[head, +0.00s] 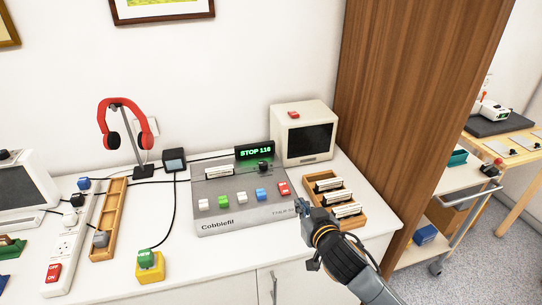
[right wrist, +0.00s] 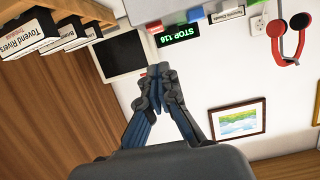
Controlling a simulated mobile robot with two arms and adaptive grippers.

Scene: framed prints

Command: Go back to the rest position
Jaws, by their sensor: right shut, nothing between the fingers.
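My right gripper (head: 303,207) is in the head view over the front right of the grey console marked Cobblefil (head: 245,215), near its lower right corner. Its fingers are shut with nothing between them. In the right wrist view the gripper's fingertips (right wrist: 160,72) point toward the small monitor and the green STOP 116 display (right wrist: 178,35). Whether the fingertips touch the console cannot be told. The console has several coloured buttons and a red one (head: 284,188) at its right. My left gripper is not in view.
A wooden tray (head: 362,218) with several labelled cartridges stands just right of my right gripper. A cream monitor (head: 285,118) stands behind the console. A tall wooden panel (head: 400,90) rises at the right. Headphones on a stand (head: 140,172) and a power strip (head: 77,235) are at left.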

